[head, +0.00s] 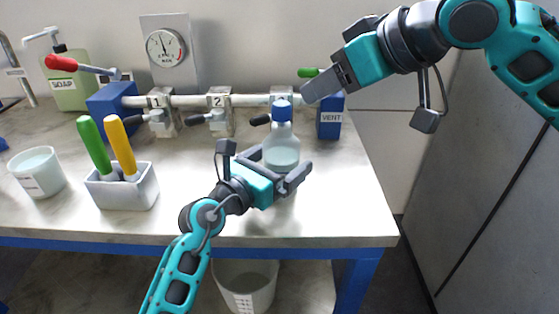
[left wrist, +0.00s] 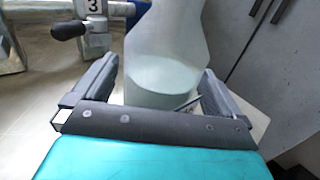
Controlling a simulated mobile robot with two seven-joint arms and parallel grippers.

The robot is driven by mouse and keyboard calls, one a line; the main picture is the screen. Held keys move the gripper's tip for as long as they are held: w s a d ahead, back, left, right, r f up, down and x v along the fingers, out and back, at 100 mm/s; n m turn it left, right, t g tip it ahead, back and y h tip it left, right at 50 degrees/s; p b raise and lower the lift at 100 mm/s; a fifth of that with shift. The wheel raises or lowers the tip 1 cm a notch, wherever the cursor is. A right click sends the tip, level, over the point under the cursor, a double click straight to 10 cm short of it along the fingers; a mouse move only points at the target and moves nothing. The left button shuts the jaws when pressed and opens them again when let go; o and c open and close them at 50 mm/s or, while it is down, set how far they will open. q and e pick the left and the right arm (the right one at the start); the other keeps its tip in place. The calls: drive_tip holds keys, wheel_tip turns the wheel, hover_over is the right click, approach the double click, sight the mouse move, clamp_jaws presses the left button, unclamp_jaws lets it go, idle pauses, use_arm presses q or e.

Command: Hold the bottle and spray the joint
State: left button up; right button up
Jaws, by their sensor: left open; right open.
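The clear bottle (head: 282,146) with a blue cap stands upright near the bench's right side, pale liquid inside. My left gripper (head: 277,166) is open, with its fingers on either side of the bottle. In the left wrist view the bottle (left wrist: 165,65) is between the two fingers (left wrist: 158,92), with gaps visible beside it. Joint 1 (head: 160,112) and joint 2 (head: 219,114) are clamped on the pipe. Joint 3 is mostly hidden behind the cap; its label (left wrist: 92,6) shows in the left wrist view. My right gripper (head: 316,88) is open and empty, above the VENT box.
The blue VENT box (head: 330,117) ends the pipe. A white holder (head: 122,190) with green and yellow handles, a white cup (head: 38,172), a soap bottle (head: 66,80) and a red-handled valve (head: 62,63) are to the left. A bin (head: 245,284) stands below.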

use_arm(q)
drive_tip(key=c, duration=1.3)
idle(0.4)
use_arm(e)
clamp_jaws()
idle(0.3)
idle(1.3)
